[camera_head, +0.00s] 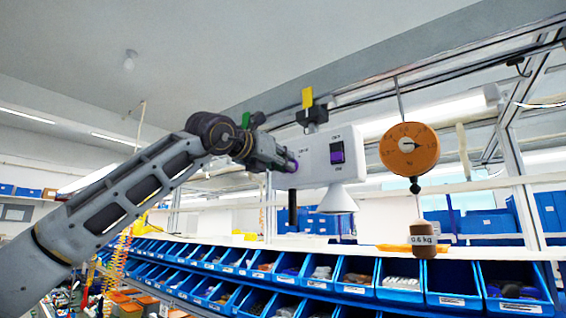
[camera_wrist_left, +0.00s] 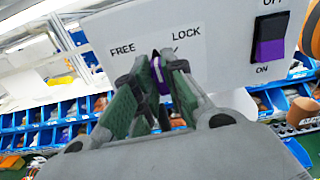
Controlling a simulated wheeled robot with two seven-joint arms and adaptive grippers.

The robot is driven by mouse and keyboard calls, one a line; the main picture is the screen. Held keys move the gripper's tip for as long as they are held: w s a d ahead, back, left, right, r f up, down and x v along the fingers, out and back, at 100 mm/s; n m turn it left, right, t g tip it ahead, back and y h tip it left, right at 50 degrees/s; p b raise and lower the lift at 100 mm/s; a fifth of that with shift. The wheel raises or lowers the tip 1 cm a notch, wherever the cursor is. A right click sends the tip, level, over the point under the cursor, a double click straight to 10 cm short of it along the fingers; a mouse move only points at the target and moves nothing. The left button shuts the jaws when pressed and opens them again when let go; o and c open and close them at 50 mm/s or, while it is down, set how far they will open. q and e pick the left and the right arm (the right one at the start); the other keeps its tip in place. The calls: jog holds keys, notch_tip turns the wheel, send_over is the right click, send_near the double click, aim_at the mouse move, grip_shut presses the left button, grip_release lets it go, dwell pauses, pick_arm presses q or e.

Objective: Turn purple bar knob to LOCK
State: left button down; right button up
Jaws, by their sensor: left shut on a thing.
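The white box (camera_head: 315,150) hangs in the middle of the head view and fills the top of the left wrist view (camera_wrist_left: 226,60). The purple bar knob (camera_wrist_left: 161,80) is on its face, with the printed words FREE (camera_wrist_left: 122,78) to the left and LOCK (camera_wrist_left: 186,34) to the upper right. My left gripper (camera_head: 287,162) reaches the box's left side. In the left wrist view its green-padded fingers (camera_wrist_left: 157,88) are shut on the knob, one each side. The fingers hide much of the knob, so its exact pointing is hard to tell. My right gripper is not in view.
A black and purple rocker switch (camera_head: 337,152) marked OFF and ON sits on another part of the box. An orange round dial scale (camera_head: 409,149) with a hanging weight (camera_head: 423,240) is to the right. Blue bins (camera_head: 398,280) line the shelf below.

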pick_arm(q)
jog(key=m, duration=0.4)
jog(key=m+p, duration=0.1)
jog(key=m, duration=0.4)
jog(key=shift+s+d+f+p, duration=0.1)
jog(key=shift+d+p, duration=0.1)
jog(key=shift+p, duration=0.1)
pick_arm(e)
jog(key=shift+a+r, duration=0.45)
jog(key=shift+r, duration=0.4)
pick_arm(q)
jog(key=shift+m, duration=0.4)
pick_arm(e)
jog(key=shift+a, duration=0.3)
